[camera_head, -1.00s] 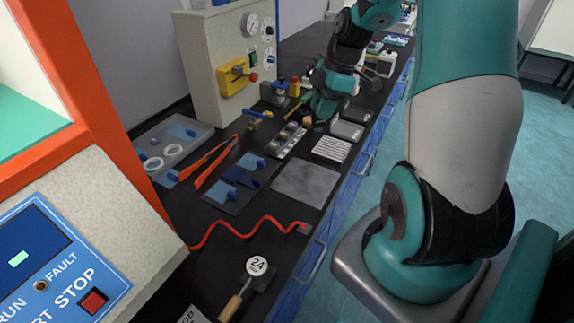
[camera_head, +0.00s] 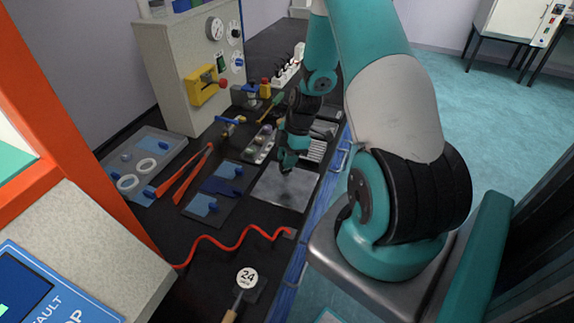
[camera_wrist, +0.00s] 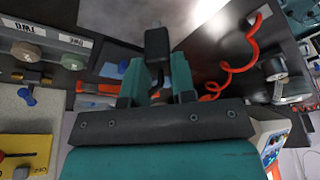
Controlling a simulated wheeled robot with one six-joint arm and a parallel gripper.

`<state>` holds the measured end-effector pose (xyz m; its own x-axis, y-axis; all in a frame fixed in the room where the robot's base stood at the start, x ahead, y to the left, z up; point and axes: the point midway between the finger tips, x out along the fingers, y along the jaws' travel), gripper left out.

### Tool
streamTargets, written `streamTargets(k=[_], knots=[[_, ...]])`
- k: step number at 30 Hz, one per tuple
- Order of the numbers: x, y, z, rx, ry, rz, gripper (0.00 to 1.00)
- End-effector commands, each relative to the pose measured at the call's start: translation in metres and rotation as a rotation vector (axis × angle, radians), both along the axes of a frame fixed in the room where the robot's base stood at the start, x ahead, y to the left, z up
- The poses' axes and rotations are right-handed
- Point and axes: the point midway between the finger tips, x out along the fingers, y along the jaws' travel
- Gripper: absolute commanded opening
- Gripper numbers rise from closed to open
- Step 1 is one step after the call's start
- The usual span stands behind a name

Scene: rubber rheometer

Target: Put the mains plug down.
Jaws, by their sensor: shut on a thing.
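My gripper (camera_head: 288,158) hangs over the grey metal plate (camera_head: 300,193) on the dark bench in the head view. In the wrist view my gripper (camera_wrist: 157,76) is shut on the black mains plug (camera_wrist: 157,44), which sticks out past the fingertips. The plate (camera_wrist: 125,14) shows behind the plug there, with a bright reflection. I cannot tell whether the plug touches the plate.
A red coiled cord (camera_head: 228,247) lies in front of the plate. To the left are red-handled tongs (camera_head: 185,178), a dark tray (camera_head: 197,208) with blue pieces, and a grey tray (camera_head: 118,165) with white rings.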

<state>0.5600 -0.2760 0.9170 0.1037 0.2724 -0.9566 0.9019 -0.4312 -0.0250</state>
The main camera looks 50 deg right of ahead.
Motion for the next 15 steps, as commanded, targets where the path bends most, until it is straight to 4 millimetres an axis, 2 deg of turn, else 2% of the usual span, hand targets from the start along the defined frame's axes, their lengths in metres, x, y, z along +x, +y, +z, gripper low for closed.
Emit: streamTargets(k=[8, 15], knots=[[0.000, 0.001, -0.035, 0.002, 0.002, 0.001, 0.00], [0.000, 0.000, -0.038, 0.000, 0.000, 0.001, 0.00]])
